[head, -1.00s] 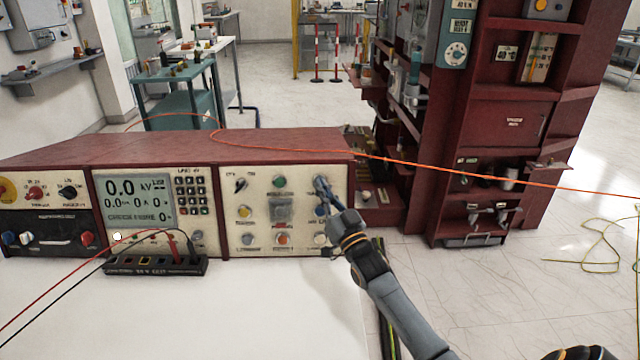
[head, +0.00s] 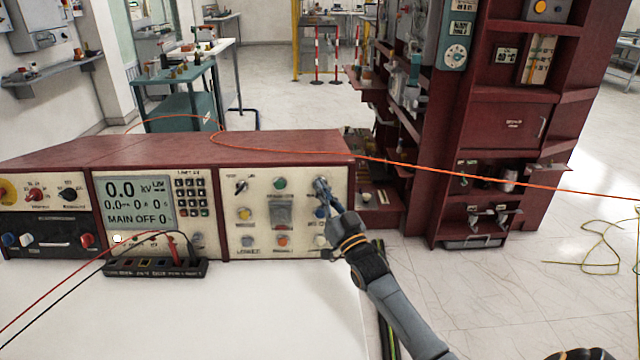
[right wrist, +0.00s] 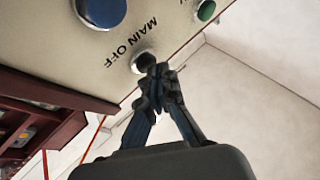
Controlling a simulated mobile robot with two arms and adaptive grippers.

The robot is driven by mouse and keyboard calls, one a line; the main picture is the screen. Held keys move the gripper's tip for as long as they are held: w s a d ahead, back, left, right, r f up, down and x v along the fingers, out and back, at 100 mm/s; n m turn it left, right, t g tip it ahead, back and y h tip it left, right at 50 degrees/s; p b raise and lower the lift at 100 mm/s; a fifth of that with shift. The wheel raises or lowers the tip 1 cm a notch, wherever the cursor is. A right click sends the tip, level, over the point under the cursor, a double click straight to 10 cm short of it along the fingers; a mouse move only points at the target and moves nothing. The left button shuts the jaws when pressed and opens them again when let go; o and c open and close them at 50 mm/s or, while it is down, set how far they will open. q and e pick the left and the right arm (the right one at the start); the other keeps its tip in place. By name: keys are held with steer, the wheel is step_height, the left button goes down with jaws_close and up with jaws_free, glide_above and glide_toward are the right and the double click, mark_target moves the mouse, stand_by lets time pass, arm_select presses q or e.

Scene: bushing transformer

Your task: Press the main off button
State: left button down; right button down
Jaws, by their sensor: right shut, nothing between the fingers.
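The main off button (right wrist: 145,62) is a small round dark button in a silver ring, with the "MAIN OFF" label (right wrist: 131,43) beside it in the right wrist view. In the head view it sits at the top right of the right panel (head: 232,217), mostly hidden by my right gripper (head: 322,190). My right gripper (right wrist: 157,78) is shut and empty, its fingertips at the button and seeming to touch it. The console display (head: 134,201) reads "MAIN OFF". My left gripper is not in view.
A blue button (right wrist: 101,10) and a green button (right wrist: 205,10) are close to the fingertips. Red and black cables run to a black socket block (head: 155,268) on the white table (head: 200,320). An orange cable (head: 440,167) crosses behind my right arm.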

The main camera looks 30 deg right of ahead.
steer(key=shift+s+a+r+p, duration=0.15)
steer(key=shift+s+a+p, duration=0.2)
steer(key=shift+s, duration=0.2)
steer(key=s+a+p, duration=0.1)
steer(key=s+p, duration=0.1)
steer(key=s+a+r+p, duration=0.1)
steer(key=s+p, duration=0.1)
steer(key=shift+a, duration=0.2)
stand_by(1.4)
